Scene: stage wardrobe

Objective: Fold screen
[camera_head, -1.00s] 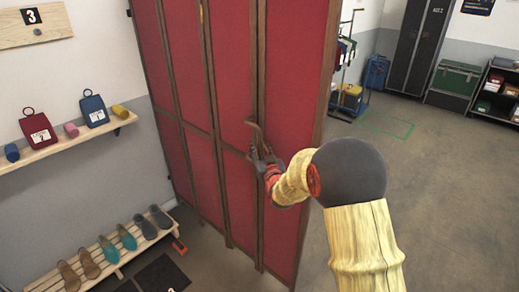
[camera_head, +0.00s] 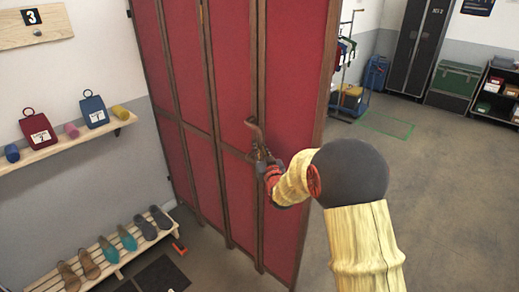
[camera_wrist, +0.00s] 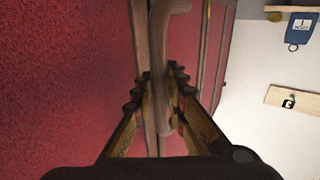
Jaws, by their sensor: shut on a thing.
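The folding screen (camera_head: 295,100) stands upright with several red panels in dark wooden frames, spread in a shallow zigzag from the left wall. A curved wooden handle (camera_head: 254,129) sits on the frame beside the rightmost panel. My gripper (camera_head: 262,158) is at the lower part of the handle. In the wrist view my gripper (camera_wrist: 160,85) has its two fingers on either side of the handle (camera_wrist: 158,40), shut on it. The handle's lower end is partly hidden by the fingers in the head view.
A wall shelf (camera_head: 70,139) with tags and small rolls and a slatted shoe rack (camera_head: 100,262) stand at left. A garment rack (camera_head: 340,80), a green trunk (camera_head: 456,78) and a dark locker (camera_head: 420,45) are at the back right. The floor (camera_head: 445,170) at right is open.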

